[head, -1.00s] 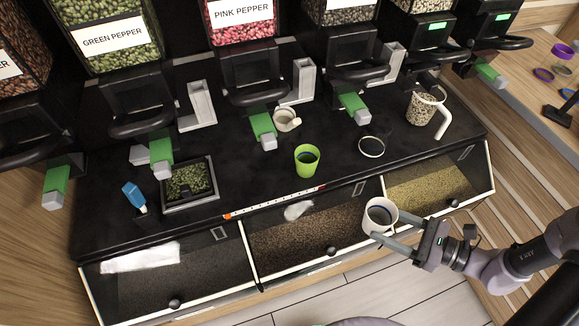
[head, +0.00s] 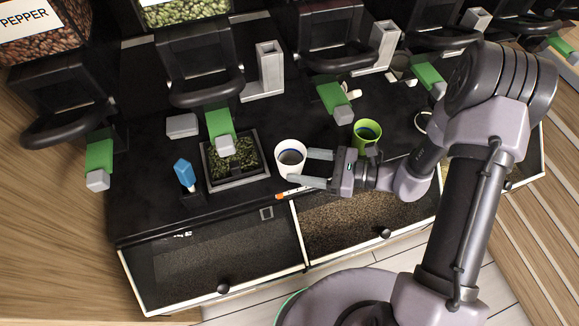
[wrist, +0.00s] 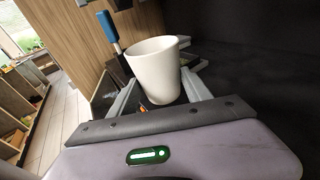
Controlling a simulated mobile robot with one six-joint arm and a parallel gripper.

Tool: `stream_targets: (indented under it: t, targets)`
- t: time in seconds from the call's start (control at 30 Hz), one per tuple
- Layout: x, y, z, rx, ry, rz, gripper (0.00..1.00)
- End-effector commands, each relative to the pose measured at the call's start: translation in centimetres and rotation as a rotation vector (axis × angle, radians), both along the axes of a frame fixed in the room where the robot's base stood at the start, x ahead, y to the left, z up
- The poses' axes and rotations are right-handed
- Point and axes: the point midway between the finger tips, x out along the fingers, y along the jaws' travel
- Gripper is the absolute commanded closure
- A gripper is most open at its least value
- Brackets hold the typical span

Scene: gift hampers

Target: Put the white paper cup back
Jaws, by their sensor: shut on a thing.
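The white paper cup (head: 290,158) is upright between the fingers of my gripper (head: 306,170), which is shut on it. In the head view the cup is just right of the black tray of green pepper (head: 235,182), close to the counter's front edge. In the wrist view the cup (wrist: 155,68) stands between the two grey fingers of my gripper (wrist: 160,97). Some dark contents show inside the cup in the head view. Whether its base touches the counter is hidden.
A blue-handled tool (head: 185,174) is left of the tray. Green-handled dispensers (head: 221,128) overhang the back. The black counter (head: 150,205) is clear at the left.

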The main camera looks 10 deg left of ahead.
Motion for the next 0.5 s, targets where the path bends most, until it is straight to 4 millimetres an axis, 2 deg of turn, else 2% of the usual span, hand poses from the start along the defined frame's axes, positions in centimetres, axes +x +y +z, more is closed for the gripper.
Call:
stream_targets:
  t: [0.03, 0.17, 0.27, 0.37, 0.5]
  targets:
    - [0.5, 1.1, -0.4, 0.0, -0.002, 0.004, 0.91]
    - [1.7, 2.6, -0.5, 0.0, 0.0, 0.0, 0.91]
    - [1.9, 2.9, -1.7, 0.0, 0.002, -0.001, 0.91]
    - [1.8, 2.8, -3.8, 0.0, 0.003, -0.001, 0.91]
    - [1.8, 2.8, -3.8, 0.0, 0.0, -0.001, 0.91]
